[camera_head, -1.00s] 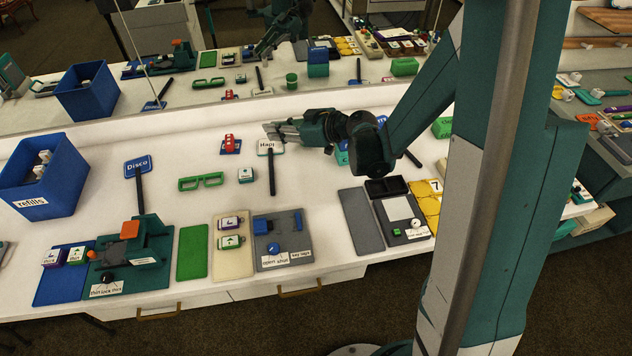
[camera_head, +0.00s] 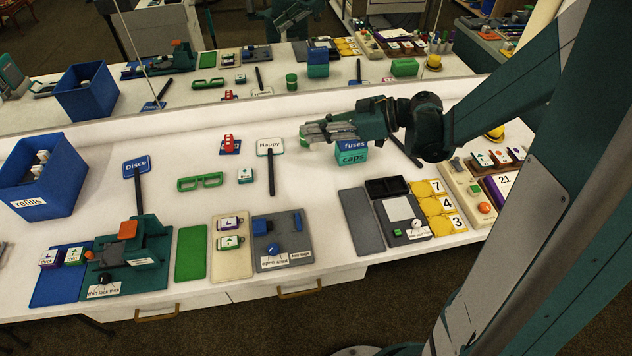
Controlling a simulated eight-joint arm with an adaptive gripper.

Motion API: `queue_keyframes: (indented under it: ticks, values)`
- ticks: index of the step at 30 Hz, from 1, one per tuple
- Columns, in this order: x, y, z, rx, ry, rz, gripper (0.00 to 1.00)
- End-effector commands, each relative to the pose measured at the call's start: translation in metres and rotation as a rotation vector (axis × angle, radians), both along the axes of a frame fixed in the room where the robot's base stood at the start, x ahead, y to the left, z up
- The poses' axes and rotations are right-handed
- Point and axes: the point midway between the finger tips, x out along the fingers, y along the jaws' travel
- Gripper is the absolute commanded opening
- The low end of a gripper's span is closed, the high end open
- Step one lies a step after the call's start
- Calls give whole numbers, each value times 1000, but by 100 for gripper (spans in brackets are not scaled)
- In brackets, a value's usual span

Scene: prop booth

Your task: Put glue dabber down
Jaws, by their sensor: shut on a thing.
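My gripper (camera_head: 312,132) is over the back middle of the white table, its fingers pointing left. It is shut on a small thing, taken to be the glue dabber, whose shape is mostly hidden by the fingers. A green patch shows at the fingertips; I cannot tell whether it is the held thing or something behind. A green cylinder (camera_head: 291,81) shows in the mirror, its direct view apparently hidden behind my gripper.
Bare table lies in front of the gripper. A grey mat (camera_head: 361,220) is nearer the front edge.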

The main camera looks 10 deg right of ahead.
Motion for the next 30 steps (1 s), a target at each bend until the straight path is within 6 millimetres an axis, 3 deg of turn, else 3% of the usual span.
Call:
queue_keyframes:
  ticks: [2,21,30]
  values:
    - [-4,-5,4,0,0,9,5]
    - [-4,-4,-42,0,-1,9,5]
    - [-4,-4,-47,0,-1,9,5]
